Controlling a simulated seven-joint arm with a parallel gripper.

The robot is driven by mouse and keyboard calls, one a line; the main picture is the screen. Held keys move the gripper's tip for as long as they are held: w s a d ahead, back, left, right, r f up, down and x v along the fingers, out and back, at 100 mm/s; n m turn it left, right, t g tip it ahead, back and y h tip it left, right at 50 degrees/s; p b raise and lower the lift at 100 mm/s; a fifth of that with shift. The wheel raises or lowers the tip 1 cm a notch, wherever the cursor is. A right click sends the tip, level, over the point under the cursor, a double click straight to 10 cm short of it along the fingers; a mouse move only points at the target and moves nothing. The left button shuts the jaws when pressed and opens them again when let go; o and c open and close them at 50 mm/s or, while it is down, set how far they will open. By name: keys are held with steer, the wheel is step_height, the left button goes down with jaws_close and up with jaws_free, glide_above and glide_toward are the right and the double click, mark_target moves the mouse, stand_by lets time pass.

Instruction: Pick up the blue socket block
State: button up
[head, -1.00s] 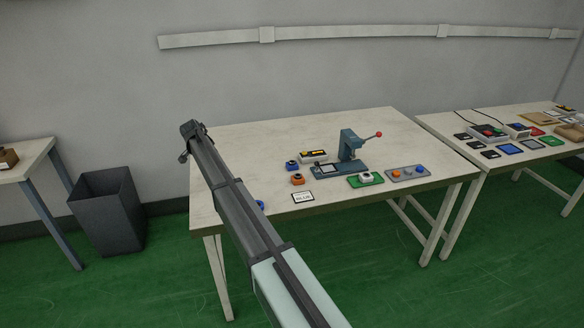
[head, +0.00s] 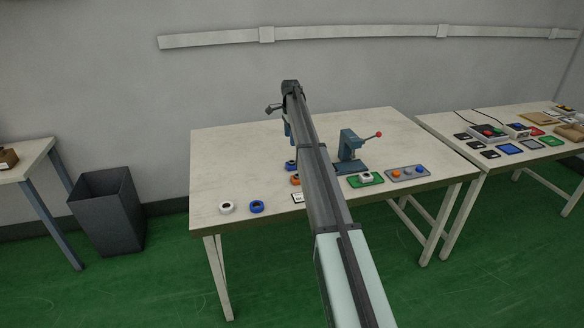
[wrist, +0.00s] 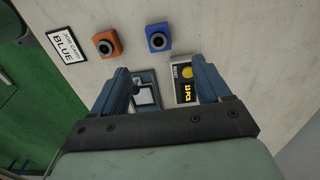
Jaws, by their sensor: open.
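The blue socket block (head: 290,165) is a small blue block with a dark round socket. It sits on the middle table, just left of my arm, beside an orange block (head: 295,179). In the wrist view the blue socket block (wrist: 158,37) lies beyond my fingertips, a little left of centre, with the orange block (wrist: 107,44) to its left. My gripper (wrist: 163,75) is open, with nothing held between its two blue fingers. In the head view my gripper (head: 288,129) hangs above the table and is partly hidden by the arm.
A job card reading BLUE (wrist: 65,46) lies left of the orange block. A device with a yellow display (wrist: 187,82) is near my right finger. A lever press (head: 352,150) stands right of my arm. White (head: 227,207) and blue (head: 256,206) round pieces sit at front left.

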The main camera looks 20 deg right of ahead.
glide_above(292, 162)
steer(key=f, duration=0.8)
steer(key=shift+w+a, duration=0.2)
steer(key=shift+w, duration=0.15)
steer(key=shift+s+d+f, duration=0.1)
steer(key=shift+d+f, duration=0.05)
steer(key=shift+f, duration=1.1)
steer(key=shift+s+d+f, duration=0.1)
steer(key=shift+d+f, duration=0.05)
steer(key=shift+f, duration=1.05)
steer(key=c, duration=1.2)
steer(key=shift+o, duration=0.2)
step_height(292, 162, up, 7)
steer(key=shift+r, duration=0.2)
steer(key=s+d, duration=0.3)
steer(key=d, duration=0.4)
steer(key=s+d+r, duration=0.1)
steer(key=s+d, duration=0.3)
steer(key=d, duration=0.3)
steer(key=shift+d+r, duration=0.25)
